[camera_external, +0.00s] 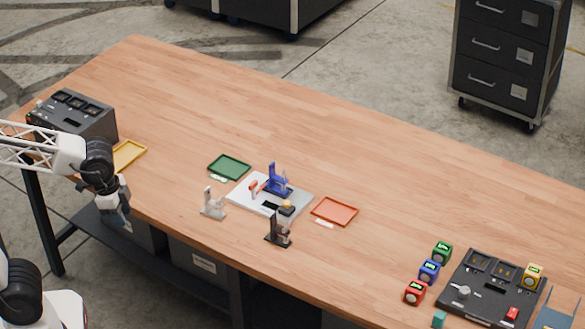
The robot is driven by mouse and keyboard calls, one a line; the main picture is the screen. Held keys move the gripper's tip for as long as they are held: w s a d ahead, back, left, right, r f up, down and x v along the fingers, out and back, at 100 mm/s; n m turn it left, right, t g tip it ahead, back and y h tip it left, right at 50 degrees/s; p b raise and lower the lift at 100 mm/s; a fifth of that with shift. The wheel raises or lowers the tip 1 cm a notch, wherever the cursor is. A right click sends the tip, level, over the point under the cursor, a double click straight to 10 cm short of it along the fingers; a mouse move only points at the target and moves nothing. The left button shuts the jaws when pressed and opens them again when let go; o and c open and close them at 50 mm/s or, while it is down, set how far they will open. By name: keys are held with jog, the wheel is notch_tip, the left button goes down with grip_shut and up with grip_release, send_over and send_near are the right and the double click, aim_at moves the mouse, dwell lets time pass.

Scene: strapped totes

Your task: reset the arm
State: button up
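My gripper (121,212) hangs at the left, off the front edge of the wooden table (330,130), pointing down. It is small and dark here, and I cannot tell whether its fingers are open or shut. I see nothing hanging from it. My arm comes in from the left edge, with a white lattice link and a black wrist joint in front of the yellow tray.
A dark box (72,118) and a yellow tray (128,155) stand near my wrist. A grey plate with a blue fixture (277,180) lies mid-table between green (229,167) and red (335,211) trays. Coloured cubes (429,271) and a black panel (490,288) sit right.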

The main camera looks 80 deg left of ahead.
jog(key=s+d+f+n, duration=0.2)
jog(key=s+n, duration=0.1)
jog(key=s, duration=0.4)
jog(key=shift+n, duration=0.4)
